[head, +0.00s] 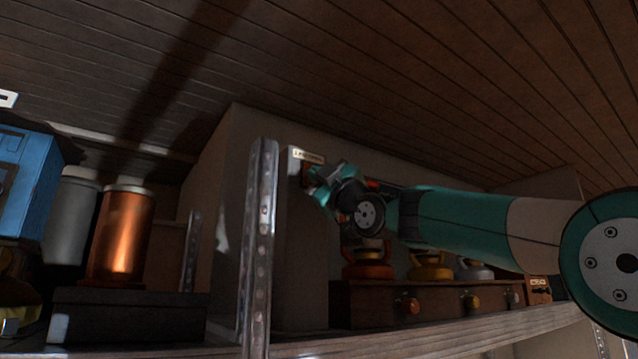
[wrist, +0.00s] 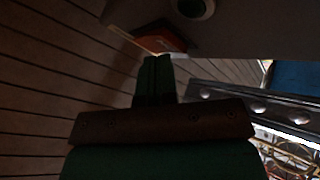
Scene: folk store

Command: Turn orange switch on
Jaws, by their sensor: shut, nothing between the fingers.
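A small orange-brown switch plate (head: 306,171) sits on the grey post under a white label (head: 308,156) in the head view, partly covered by my gripper. In the wrist view an orange-brown box (wrist: 160,38), likely the same switch, sticks out from a grey surface just beyond the fingertips. My gripper (head: 316,180) is at the post beside the switch. In the wrist view its fingers (wrist: 154,62) are together, empty, and point at the box. I cannot tell whether they touch it. The switch's position, on or off, cannot be made out.
A metal upright (head: 260,245) stands left of my gripper. Several lanterns, one orange (head: 367,270) and one yellow (head: 430,267), stand on a wooden drawer box (head: 440,302) below my arm. A copper canister (head: 122,237) is at left. The sloped plank ceiling (head: 400,90) is above.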

